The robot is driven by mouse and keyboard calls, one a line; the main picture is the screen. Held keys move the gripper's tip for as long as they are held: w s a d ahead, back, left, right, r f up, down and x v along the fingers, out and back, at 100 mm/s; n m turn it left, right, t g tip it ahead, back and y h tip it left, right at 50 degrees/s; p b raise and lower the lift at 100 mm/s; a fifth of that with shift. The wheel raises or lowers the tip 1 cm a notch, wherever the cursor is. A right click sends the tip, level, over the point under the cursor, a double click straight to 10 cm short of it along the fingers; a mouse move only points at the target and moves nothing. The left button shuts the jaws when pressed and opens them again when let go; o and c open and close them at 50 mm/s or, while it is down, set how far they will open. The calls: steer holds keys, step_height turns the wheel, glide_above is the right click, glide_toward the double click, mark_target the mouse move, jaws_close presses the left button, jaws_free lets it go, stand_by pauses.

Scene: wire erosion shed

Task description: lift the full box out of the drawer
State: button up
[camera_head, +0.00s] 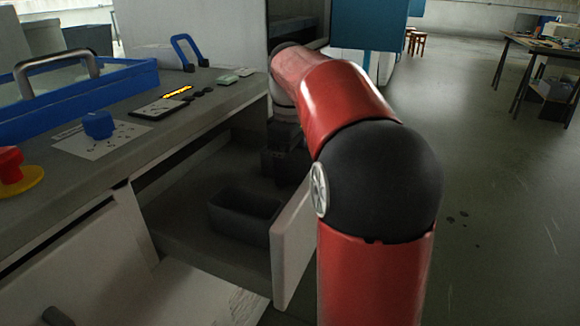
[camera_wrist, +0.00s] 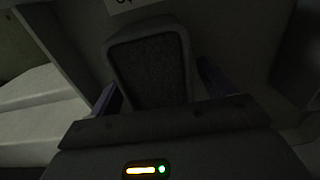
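In the wrist view, a dark grey box (camera_wrist: 150,72) with a dark, grainy fill shows between the two fingers of my gripper (camera_wrist: 160,90). The fingers are apart, one on each side of the box. The picture is too dark to tell whether they press on its walls. In the head view, my gripper (camera_head: 285,150) is low at the back of the open drawer, and the box there is hard to make out. A second dark box (camera_head: 246,215), which looks empty, lies in the drawer closer to me. The drawer's pale side panel (camera_head: 291,245) stands at the right.
The bench top (camera_head: 225,92) runs above the drawer on the left. It holds a blue tray (camera_head: 100,92), a blue-handled item (camera_head: 187,52), a blue knob (camera_head: 98,124) and a red button (camera_head: 10,165). The floor (camera_head: 480,150) to the right is open.

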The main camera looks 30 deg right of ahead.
steer(key=c, duration=1.3)
steer(key=shift+r, duration=0.1)
steer(key=shift+c, duration=0.2)
